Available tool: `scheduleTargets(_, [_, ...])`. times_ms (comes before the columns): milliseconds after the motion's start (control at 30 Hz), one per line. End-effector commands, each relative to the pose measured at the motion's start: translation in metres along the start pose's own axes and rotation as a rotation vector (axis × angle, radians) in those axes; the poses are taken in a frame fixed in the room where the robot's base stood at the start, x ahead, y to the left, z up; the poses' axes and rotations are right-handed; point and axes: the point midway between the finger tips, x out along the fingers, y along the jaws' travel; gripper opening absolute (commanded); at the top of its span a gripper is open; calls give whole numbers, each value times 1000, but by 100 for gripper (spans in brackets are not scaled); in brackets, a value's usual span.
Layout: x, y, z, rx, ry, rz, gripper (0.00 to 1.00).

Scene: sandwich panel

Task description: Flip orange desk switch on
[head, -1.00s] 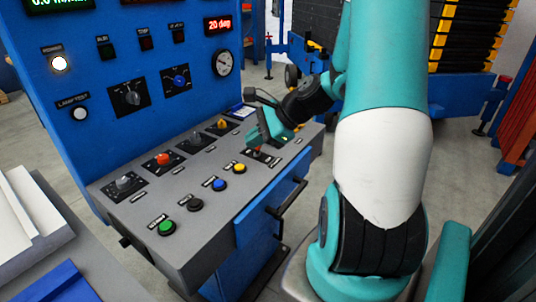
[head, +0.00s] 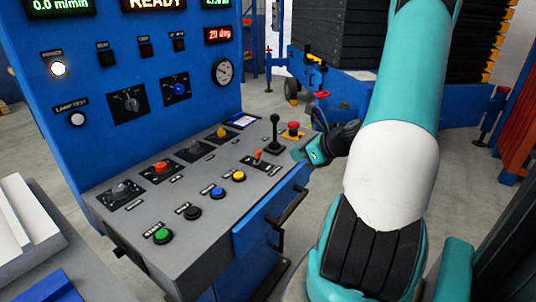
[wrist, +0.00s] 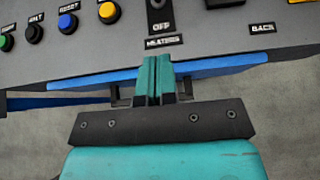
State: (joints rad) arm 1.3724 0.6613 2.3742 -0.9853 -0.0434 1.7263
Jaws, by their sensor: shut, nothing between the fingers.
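The orange desk switch (head: 258,156) is a small toggle on a dark plate, on the grey desk right of the yellow button. I cannot tell surely which way its lever leans. In the wrist view its plate (wrist: 160,18) shows at the top edge, with an "OFF" label above a "HEATERS" label; the lever is mostly out of frame. My gripper (head: 301,154) is off the desk's right front edge, apart from the switch. In the wrist view my gripper's teal fingers (wrist: 157,62) are shut together, empty, pointing toward the "HEATERS" label.
A black lever (head: 275,132) and a red mushroom button (head: 293,130) stand behind the switch. Green, black, blue and yellow buttons (head: 239,176) line the desk front. A dark handle (head: 290,208) juts from the front.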

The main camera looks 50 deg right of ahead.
Motion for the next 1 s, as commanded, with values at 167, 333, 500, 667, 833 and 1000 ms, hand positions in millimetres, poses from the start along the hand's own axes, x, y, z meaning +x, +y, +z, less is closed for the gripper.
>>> scheduleTargets(167, [41, 2, -1, -3, 0, 7, 0])
scheduleTargets(333, [76, 2, -1, -4, 1, 6, 0])
scheduleTargets(500, [94, 1, 18, -5, 0, 3, 0])
scheduleTargets(667, [103, 0, 27, -2, 0, 1, 0])
scheduleTargets(833, [105, 0, 29, -1, 0, 1, 0])
scheduleTargets(1000, [105, 0, 28, -1, 0, 1, 0])
